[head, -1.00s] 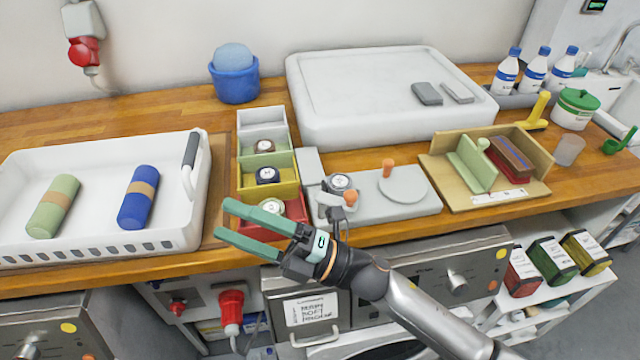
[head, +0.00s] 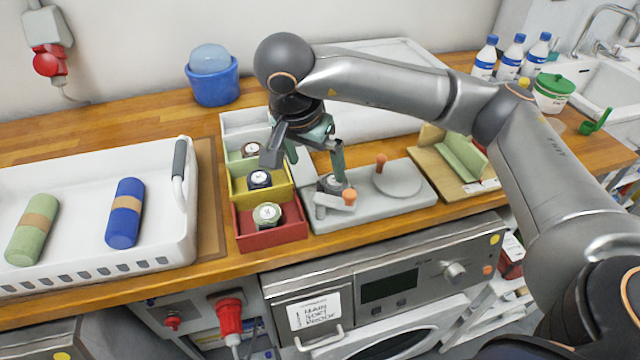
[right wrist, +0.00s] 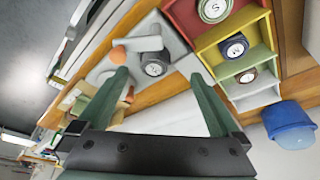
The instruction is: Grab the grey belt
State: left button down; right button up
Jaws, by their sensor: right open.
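A dark grey rolled belt (head: 329,184) with a pale round label sits on the left end of a light grey fixture (head: 412,210), beside an orange-knobbed lever. My right gripper (head: 316,168) is open and points down over that end of the fixture. One finger partly hides the roll in the head view. In the right wrist view the roll (right wrist: 155,66) shows between the two spread fingertips (right wrist: 159,76), with nothing held. My left gripper is not in view.
Left of the fixture, coloured bins hold other rolls: greenish in the red bin (head: 283,235), dark blue in the yellow, brown in the green. A white basket (head: 150,250) with two rolled cloths stands left. A wooden tray (head: 450,184) stands right, partly behind my arm.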

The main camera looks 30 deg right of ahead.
aim_at(332, 182)
jog(key=shift+w+d+r+h, duration=0.3)
jog(key=shift+d+r, duration=0.2)
jog(key=shift+d, duration=0.1)
jog(key=b+x, duration=0.1)
jog(key=x, duration=0.6)
jog(key=shift+d+r, duration=0.1)
jog(key=shift+d, duration=0.05)
jog(key=x, duration=0.4)
jog(key=shift+d+p, duration=0.3)
jog(key=shift+d, duration=0.2)
jog(key=shift+w+d+f, duration=0.1)
jog(key=shift+w+f, duration=0.05)
jog(key=shift+f, duration=0.35)
jog(key=c, duration=1.4)
